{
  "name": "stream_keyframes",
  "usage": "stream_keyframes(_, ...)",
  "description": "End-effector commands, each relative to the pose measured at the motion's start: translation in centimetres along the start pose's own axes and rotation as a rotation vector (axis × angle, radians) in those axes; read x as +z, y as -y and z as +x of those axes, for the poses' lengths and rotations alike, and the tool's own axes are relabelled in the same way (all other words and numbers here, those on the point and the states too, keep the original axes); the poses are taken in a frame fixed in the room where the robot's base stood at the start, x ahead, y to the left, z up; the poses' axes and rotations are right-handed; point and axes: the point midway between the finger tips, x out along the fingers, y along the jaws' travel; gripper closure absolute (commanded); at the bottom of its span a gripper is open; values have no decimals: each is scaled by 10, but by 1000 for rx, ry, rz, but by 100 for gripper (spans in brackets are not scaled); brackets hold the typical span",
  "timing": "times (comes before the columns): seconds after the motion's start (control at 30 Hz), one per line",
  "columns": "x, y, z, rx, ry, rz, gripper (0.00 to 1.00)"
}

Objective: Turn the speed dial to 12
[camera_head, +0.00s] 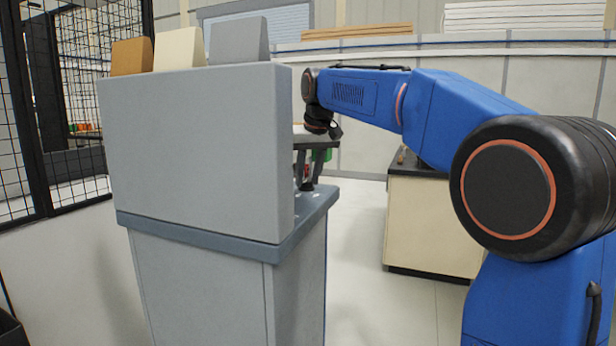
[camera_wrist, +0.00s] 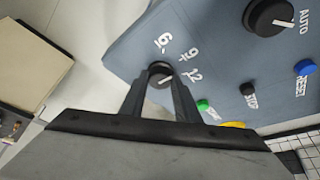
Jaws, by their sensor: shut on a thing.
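The speed dial (camera_wrist: 160,70) is a small dark round knob on the blue-grey panel (camera_wrist: 128,45) in the wrist view. The figures 6, 9 and 12 run around its upper right side, with the 12 (camera_wrist: 194,76) to its right. A white pointer line shows on the knob's lower right part, slanting roughly toward the 12; its exact setting is hard to tell. My gripper (camera_wrist: 160,76) is shut on the dial, one finger on each side. In the head view my gripper (camera_head: 310,170) is partly hidden behind the grey cabinet, and the dial cannot be made out.
A larger AUTO knob (camera_wrist: 268,16), a blue RESET button (camera_wrist: 305,67), a black STOP button (camera_wrist: 247,88) and a green button (camera_wrist: 202,105) share the panel. The grey cabinet (camera_head: 200,150) stands left of my arm. A cream cabinet (camera_head: 430,220) stands behind; floor between is clear.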

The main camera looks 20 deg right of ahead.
Motion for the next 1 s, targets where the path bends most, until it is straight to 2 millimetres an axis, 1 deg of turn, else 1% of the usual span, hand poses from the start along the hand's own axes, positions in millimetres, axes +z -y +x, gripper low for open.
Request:
stream_keyframes(0.27,0,3,0,64,-1,153,93)
stream_keyframes(0.7,-2,6,1,204,-1,492,93)
stream_keyframes(1.0,-3,8,1,267,-1,644,93)
